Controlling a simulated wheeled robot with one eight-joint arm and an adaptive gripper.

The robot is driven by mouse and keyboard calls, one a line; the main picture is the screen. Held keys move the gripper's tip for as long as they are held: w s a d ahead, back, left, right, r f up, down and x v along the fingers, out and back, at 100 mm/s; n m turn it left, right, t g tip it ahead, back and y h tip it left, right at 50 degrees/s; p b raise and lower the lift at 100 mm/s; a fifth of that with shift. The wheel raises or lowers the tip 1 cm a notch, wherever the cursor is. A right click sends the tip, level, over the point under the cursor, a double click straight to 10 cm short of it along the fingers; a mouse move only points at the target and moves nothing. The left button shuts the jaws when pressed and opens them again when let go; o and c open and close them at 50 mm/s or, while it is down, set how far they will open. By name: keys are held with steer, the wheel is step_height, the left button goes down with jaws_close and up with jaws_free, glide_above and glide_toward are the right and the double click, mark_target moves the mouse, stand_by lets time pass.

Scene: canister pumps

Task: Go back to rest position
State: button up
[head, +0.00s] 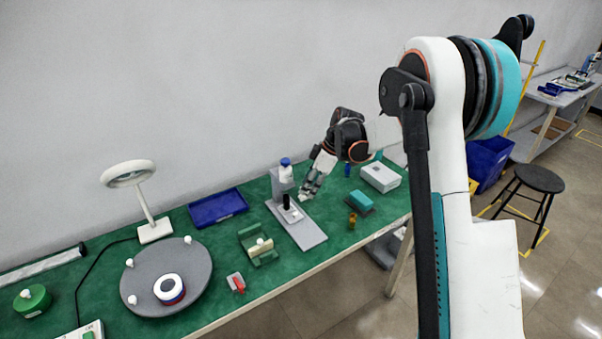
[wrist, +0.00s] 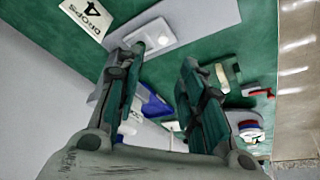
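My gripper (head: 308,193) hangs over the green-topped bench (head: 262,292), just right of the grey stand (head: 312,236) with a blue-capped white top. In the wrist view my gripper (wrist: 160,58) has its two fingers well apart, with nothing held between them. The stand's grey base (wrist: 205,14) shows beyond the fingertips. A round grey turntable (head: 195,262) at the front left carries a white, red and blue canister part (head: 169,288) and several small white knobs.
A green fixture (head: 259,246), a blue tray (head: 217,207), a ring lamp (head: 154,231) and a red-handled item (head: 237,283) stand left of the stand. A white box (head: 380,177) and teal block (head: 360,201) are to its right. A black stool (head: 538,178) stands on the floor.

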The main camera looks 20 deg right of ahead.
steer(key=s+a+r+m+t+h, duration=0.25)
steer(key=s+r+m, duration=0.35)
steer(key=s+r, duration=1)
steer(key=s+m+t+h, duration=0.1)
steer(key=s+m, duration=0.5)
steer(key=s, duration=1.5)
steer(key=shift+a+m+t, duration=0.3)
steer(key=shift+t, duration=0.55)
